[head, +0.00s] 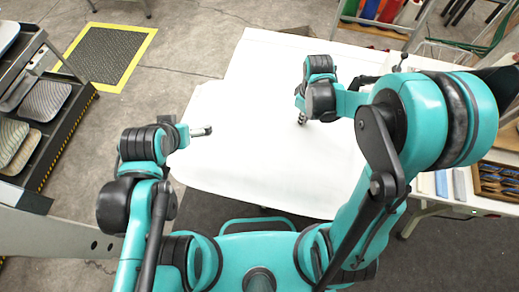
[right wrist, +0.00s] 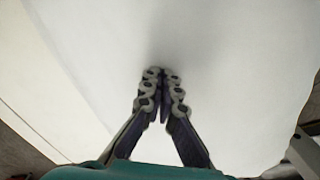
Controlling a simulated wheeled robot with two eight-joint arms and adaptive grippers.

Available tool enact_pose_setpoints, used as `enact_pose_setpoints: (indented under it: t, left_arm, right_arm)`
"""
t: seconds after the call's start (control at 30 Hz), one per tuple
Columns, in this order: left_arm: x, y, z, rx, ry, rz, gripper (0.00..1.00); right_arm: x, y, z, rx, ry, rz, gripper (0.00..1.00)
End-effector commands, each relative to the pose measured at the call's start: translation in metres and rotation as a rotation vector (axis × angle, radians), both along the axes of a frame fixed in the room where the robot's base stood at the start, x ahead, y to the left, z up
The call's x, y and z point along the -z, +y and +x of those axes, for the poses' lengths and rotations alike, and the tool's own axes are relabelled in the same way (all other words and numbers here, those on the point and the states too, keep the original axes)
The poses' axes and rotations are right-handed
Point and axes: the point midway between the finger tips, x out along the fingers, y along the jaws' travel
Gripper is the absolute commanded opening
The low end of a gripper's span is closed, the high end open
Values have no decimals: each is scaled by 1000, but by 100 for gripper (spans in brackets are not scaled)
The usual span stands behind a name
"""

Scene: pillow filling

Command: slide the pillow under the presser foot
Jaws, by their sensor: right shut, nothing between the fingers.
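A large white pillow (head: 270,150) lies flat over the table and has a rounded near left edge. Its white surface (right wrist: 235,60) fills most of the right wrist view. My right gripper (head: 302,118) points down at the white surface, right of its middle. In the right wrist view its fingers (right wrist: 162,74) are together with nothing between them, close over or touching the white surface; I cannot tell which. My left gripper (head: 208,131) is over the pillow's left edge, and its finger opening does not show clearly. I cannot make out the presser foot; my right arm covers much of that side.
A tray of blue items (head: 497,180) sits at the table's right side. Colored spools (head: 388,10) stand at the back right.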

Motion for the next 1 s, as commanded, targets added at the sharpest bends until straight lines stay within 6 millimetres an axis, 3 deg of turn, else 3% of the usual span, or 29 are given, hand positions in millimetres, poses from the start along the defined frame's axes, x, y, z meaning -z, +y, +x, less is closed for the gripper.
enact_pose_setpoints:
  t: [1.0]
  left_arm:
    - [5, 0, 0, 0, 0, 0, 100]
  right_arm:
    - [0, -38, -5, 2, 0, 0, 0]
